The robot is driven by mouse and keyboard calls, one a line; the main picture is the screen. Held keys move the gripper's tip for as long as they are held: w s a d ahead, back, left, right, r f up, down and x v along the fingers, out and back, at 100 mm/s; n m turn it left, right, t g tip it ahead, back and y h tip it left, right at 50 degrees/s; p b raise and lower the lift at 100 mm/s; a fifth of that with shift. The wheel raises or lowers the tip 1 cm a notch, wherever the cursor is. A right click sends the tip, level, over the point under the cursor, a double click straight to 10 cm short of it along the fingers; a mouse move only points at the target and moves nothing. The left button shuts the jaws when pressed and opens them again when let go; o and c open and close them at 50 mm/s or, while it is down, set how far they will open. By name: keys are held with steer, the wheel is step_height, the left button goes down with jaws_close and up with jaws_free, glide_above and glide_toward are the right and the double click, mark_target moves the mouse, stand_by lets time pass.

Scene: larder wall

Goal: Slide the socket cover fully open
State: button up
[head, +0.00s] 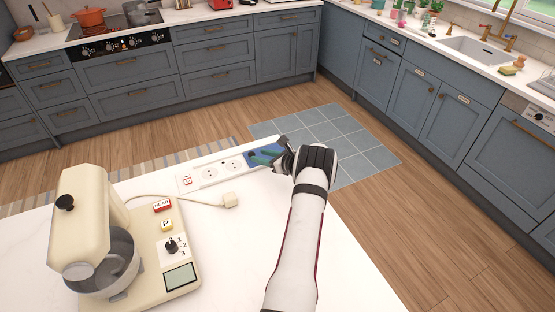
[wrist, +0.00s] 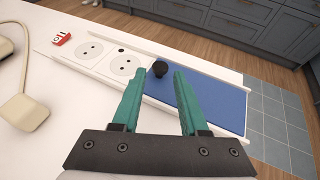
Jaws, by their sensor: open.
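The socket strip (head: 199,176) lies along the far edge of the white worktop, with two round white sockets uncovered. The blue socket cover (wrist: 210,103) sits between white rails at the strip's right part, its right edge close to the rails' right end. A black knob (wrist: 160,68) stands near the cover's left end. My gripper (wrist: 158,76) is open, its teal fingers apart; in the wrist view the knob shows between and just beyond the fingertips. I cannot tell whether a finger touches it. In the head view my gripper (head: 266,155) hides part of the cover.
A cream mixer (head: 90,225) stands at the left of the worktop. A cream plug (head: 231,200) on a cable lies in front of the strip. A red switch (wrist: 62,39) is at the strip's left end. Bare worktop lies around my arm.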

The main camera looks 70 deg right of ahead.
steer(key=v, duration=1)
